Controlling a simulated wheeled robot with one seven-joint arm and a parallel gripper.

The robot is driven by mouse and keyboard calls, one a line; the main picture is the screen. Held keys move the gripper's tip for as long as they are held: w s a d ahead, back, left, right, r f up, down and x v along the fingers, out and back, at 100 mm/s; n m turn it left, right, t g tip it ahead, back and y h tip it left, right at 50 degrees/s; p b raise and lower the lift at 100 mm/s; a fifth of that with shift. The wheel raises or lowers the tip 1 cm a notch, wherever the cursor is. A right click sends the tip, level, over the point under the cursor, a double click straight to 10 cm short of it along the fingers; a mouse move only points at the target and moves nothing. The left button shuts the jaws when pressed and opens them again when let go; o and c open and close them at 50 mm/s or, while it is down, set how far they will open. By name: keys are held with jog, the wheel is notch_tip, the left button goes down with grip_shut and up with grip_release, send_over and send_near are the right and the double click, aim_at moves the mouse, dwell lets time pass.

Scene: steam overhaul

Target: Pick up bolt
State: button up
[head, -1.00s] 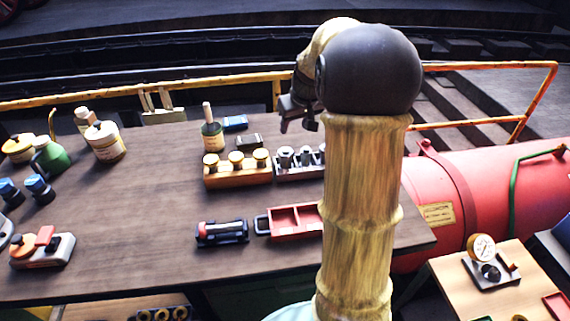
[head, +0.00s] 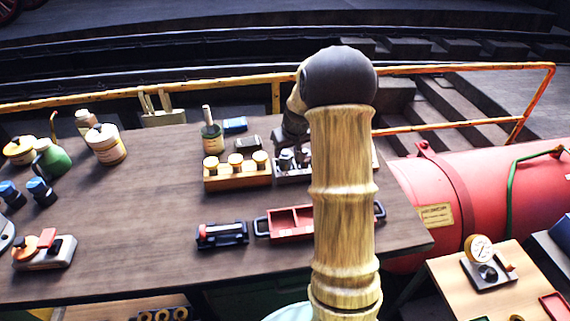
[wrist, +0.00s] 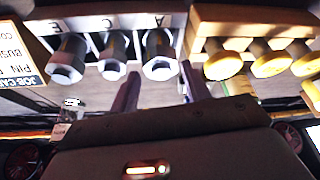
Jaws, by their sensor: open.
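Silver hex-headed bolts stand in a grey rack (head: 292,178), partly hidden behind my arm in the head view. In the wrist view three of them show in a row: a left bolt (wrist: 68,58), a middle bolt (wrist: 114,56) and a right bolt (wrist: 160,56). Letters E, C and A mark the rack beside them. My gripper (wrist: 158,84) is open and empty, with its two dark fingers apart and pointing toward the row. The right bolt appears between the fingertips; I cannot tell the remaining distance. In the head view my arm hides most of the gripper.
A wooden rack (head: 237,181) with yellow-headed pieces stands beside the grey rack. A printed card (wrist: 20,55) is at the wrist view's left. A red tray (head: 290,222) and a black-and-red tool (head: 222,235) lie nearer. A brush-topped jar (head: 212,135) stands behind. The table's left middle is clear.

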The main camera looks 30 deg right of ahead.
aim_at(286, 153)
jog(key=shift+p+x, duration=0.65)
jog(key=shift+x, duration=2)
jog(key=shift+s, duration=0.1)
jog(key=shift+c, duration=0.2)
jog(key=c, duration=0.7)
jog(key=shift+r, duration=0.1)
jog(key=shift+c, duration=0.9)
jog(key=shift+r, duration=0.1)
